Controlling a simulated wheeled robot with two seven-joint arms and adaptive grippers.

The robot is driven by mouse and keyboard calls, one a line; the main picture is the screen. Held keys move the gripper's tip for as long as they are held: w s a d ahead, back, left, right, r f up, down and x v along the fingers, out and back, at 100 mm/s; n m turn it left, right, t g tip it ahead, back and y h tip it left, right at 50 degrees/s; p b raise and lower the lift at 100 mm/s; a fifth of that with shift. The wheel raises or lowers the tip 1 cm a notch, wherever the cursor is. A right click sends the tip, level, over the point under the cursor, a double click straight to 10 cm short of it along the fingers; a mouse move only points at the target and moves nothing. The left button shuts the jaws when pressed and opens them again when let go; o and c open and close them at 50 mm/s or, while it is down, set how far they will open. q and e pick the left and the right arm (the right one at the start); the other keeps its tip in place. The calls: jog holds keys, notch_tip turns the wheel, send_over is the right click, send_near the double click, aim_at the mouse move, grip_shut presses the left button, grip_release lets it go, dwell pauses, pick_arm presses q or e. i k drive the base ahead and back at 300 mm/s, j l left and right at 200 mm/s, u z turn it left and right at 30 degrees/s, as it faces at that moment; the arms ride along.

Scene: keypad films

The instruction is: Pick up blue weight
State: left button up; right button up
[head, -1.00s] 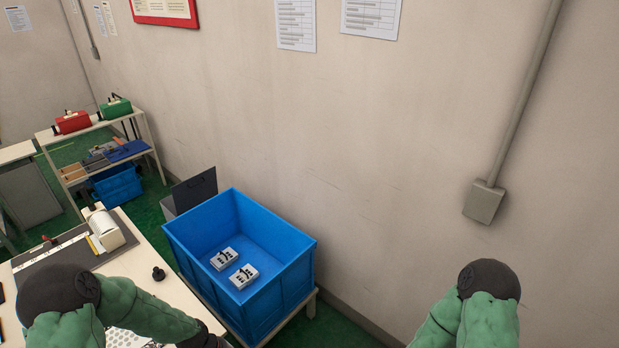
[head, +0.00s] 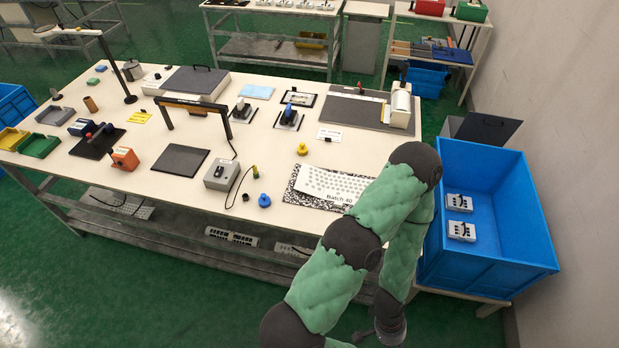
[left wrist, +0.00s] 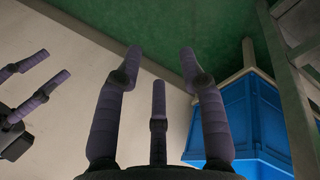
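The blue weight (head: 264,201) is a small knobbed piece standing on the front part of the white table, right of a grey box with a cable.
A yellow weight (head: 303,149) stands behind the blue one. A printed sheet (head: 330,187) on a speckled mat lies to its right. A grey box (head: 221,175) is to its left. A blue crate (head: 487,259) with two grey devices stands right of the table.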

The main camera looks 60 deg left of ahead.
aim_at(264, 201)
jog(key=u, duration=2.6)
jog(key=z, duration=0.4)
jog(key=i+j+z, duration=0.1)
jog(key=z, duration=0.35)
jog(key=j+z, duration=0.3)
jog(key=z, duration=0.15)
jog(key=j+z, duration=0.2)
jog(key=z, duration=0.25)
jog(key=j+z, duration=0.25)
jog(key=z, duration=0.25)
